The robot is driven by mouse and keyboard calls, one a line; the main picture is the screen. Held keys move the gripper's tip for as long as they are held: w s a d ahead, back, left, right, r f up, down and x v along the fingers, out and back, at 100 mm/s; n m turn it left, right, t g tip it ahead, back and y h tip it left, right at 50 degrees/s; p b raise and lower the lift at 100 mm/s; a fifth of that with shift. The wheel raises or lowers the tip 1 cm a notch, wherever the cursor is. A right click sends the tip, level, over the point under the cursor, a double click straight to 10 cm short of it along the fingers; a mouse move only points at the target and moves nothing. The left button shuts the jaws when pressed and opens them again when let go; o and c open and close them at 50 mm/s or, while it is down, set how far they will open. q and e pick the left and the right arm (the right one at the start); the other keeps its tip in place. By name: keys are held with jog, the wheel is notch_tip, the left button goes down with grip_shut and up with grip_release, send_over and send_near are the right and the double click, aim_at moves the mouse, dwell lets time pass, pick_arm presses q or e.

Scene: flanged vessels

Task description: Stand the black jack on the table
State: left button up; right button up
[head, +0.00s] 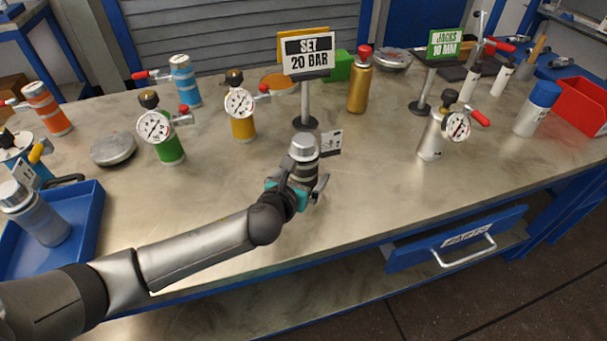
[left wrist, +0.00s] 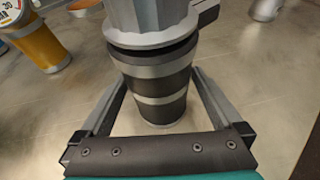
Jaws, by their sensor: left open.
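The black jack (head: 303,170) has silver bands and a grey cap, and it appears upright on the metal table (head: 375,205) near the middle. A small white tag shows beside it. My left gripper (head: 304,183) is open, with one finger on either side of the jack's lower body. In the left wrist view the black jack (left wrist: 160,85) stands between the open fingers of my left gripper (left wrist: 160,88), with gaps visible beside it. The jack's base seems to rest on the tabletop. My right gripper is not in view.
A "SET 20 BAR" sign (head: 307,52) stands just behind the jack. Green (head: 170,150) and yellow (head: 243,128) jacks with gauges stand left, a silver one (head: 431,138) right. A blue tray (head: 85,215) is at far left.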

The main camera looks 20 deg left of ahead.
pick_arm(q)
jog(key=shift+r, duration=0.2)
jog(key=shift+s+r, duration=0.1)
jog(key=shift+s, duration=0.15)
jog(key=p+v, duration=0.3)
jog(key=v, duration=0.7)
jog(key=shift+s+r, duration=0.2)
jog(key=shift+s, duration=0.5)
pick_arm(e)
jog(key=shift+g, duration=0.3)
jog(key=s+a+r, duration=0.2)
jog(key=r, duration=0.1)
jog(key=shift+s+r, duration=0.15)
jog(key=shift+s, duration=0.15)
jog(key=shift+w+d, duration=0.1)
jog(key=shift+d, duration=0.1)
